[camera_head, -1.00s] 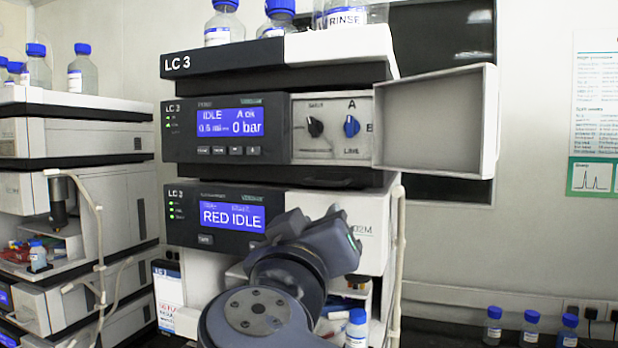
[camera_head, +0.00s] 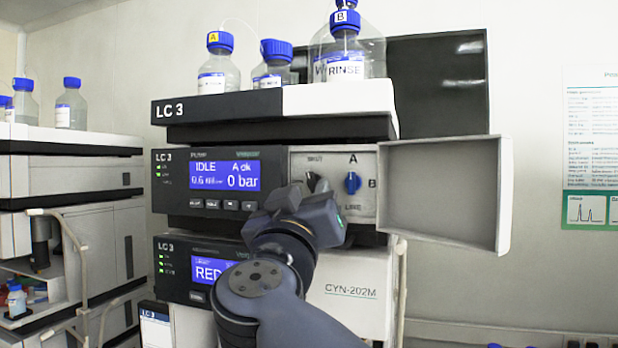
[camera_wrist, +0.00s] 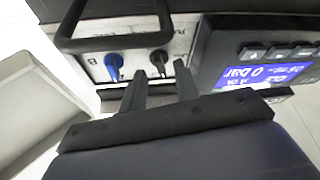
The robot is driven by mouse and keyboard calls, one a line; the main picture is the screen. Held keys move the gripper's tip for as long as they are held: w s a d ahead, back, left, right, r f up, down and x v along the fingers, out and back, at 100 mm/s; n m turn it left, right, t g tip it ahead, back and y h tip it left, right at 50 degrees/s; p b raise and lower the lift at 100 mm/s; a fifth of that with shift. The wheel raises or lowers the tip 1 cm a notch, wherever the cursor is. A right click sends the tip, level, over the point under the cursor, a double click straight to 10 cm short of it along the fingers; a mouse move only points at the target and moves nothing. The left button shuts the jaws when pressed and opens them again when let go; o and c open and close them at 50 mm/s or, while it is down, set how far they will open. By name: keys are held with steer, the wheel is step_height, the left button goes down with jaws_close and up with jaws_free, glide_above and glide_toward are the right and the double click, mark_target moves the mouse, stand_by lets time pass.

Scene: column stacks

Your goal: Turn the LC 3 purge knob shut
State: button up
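The LC 3 pump module (camera_head: 172,206) shows IDLE and 0 bar on its blue screen. On its light panel (camera_head: 330,160) sit a black knob (camera_head: 313,181), under a label that seems to read SHUT, and a blue knob (camera_head: 352,183) beside A and B marks. My gripper (camera_head: 300,203) covers the lower part of the black knob in the head view. In the wrist view, my gripper (camera_wrist: 160,70) is open, its two fingers apart and pointing toward the black knob (camera_wrist: 158,62). The blue knob (camera_wrist: 113,67) is left of it there. Contact is not visible; the knob's exact angle is unclear.
An open door (camera_head: 445,195) sticks out right of the knob panel. Blue-capped bottles (camera_head: 219,66) stand on top of the stack. A lower module (camera_head: 355,295) is partly behind my arm. Another stack (camera_head: 75,210) stands at the left.

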steer(key=shift+x, duration=0.95)
jaws_close()
